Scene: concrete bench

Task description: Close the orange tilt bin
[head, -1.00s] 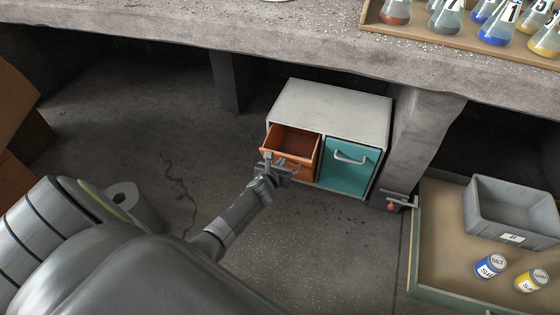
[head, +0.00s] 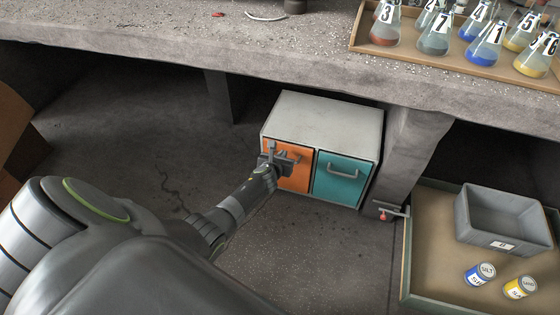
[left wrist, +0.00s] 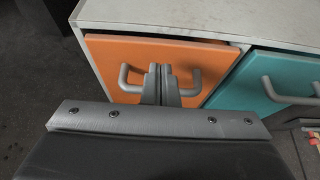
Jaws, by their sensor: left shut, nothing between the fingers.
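The orange tilt bin (head: 291,173) is the left front of a pale cabinet (head: 325,118) under the bench. Its front stands upright, flush or nearly flush with the cabinet, and its inside is hidden. A thin dark line runs along its top edge in the left wrist view (left wrist: 213,62). My left gripper (head: 274,152) is shut and empty at the bin's front. In the left wrist view its fingers (left wrist: 161,76) are between the two ends of the grey handle (left wrist: 128,80), at or very close to the orange face; contact is unclear. My right gripper is not in view.
A teal bin (head: 341,178) with a grey handle is closed beside the orange one. A concrete leg (head: 412,150) stands right of the cabinet. A low tray (head: 425,260) holds a grey box (head: 500,218) and two cans. Flasks stand on the bench (head: 200,50). The floor before the cabinet is clear.

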